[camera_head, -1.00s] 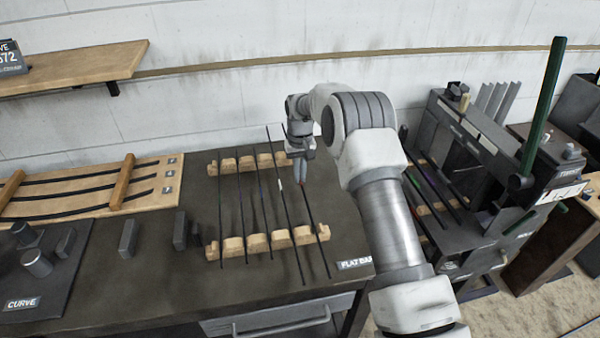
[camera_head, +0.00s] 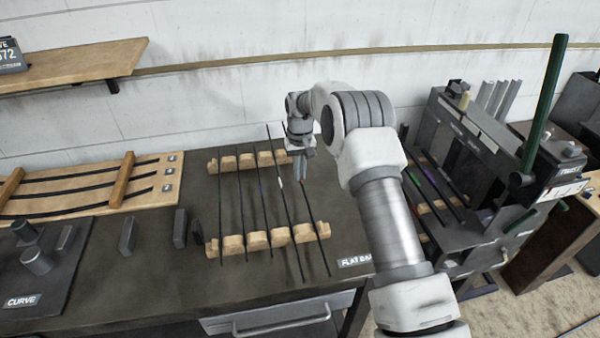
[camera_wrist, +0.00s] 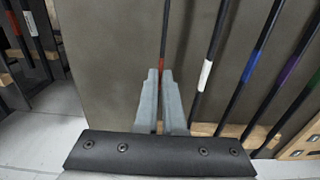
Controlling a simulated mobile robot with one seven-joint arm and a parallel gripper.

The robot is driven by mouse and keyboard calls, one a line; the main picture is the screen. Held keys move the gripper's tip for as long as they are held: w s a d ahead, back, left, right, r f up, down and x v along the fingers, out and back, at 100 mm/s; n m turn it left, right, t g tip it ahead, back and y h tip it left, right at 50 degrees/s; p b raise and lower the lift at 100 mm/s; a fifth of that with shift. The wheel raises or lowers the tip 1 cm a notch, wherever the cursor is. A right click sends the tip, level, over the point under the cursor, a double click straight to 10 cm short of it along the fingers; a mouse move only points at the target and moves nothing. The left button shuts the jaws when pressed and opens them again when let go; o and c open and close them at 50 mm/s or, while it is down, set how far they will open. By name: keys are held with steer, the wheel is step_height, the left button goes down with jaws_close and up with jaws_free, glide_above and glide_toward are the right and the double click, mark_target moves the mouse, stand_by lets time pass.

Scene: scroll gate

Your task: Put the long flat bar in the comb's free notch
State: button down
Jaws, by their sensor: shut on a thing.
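The long flat bar (camera_head: 316,230) is thin and dark, the rightmost on the flat-bar rack, with a red band (camera_wrist: 163,45) in the wrist view. My gripper (camera_head: 301,178) points down over it, with its fingers (camera_wrist: 163,85) closed around it near the red band. Whether it is clear of the rack's wood is hard to tell. A second stand (camera_head: 455,225) at the right holds several dark bars over wooden notched strips (camera_head: 432,207). These may be the comb; my arm partly hides them, and I cannot make out a free notch.
The rack's front wooden strip (camera_head: 228,247) carries several neighbouring bars, one with a white band (camera_wrist: 205,75) close beside my fingers. A green upright bar (camera_head: 545,100) rises at the right stand. A wooden board with curved bars (camera_head: 100,185) lies left.

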steer(key=shift+f, duration=0.2)
steer(key=c, duration=0.9)
jaws_free()
steer(key=shift+c, duration=0.2)
steer(key=shift+f, duration=0.1)
step_height(320, 180, up, 18)
steer(key=shift+f, duration=0.2)
steer(key=shift+r, duration=0.1)
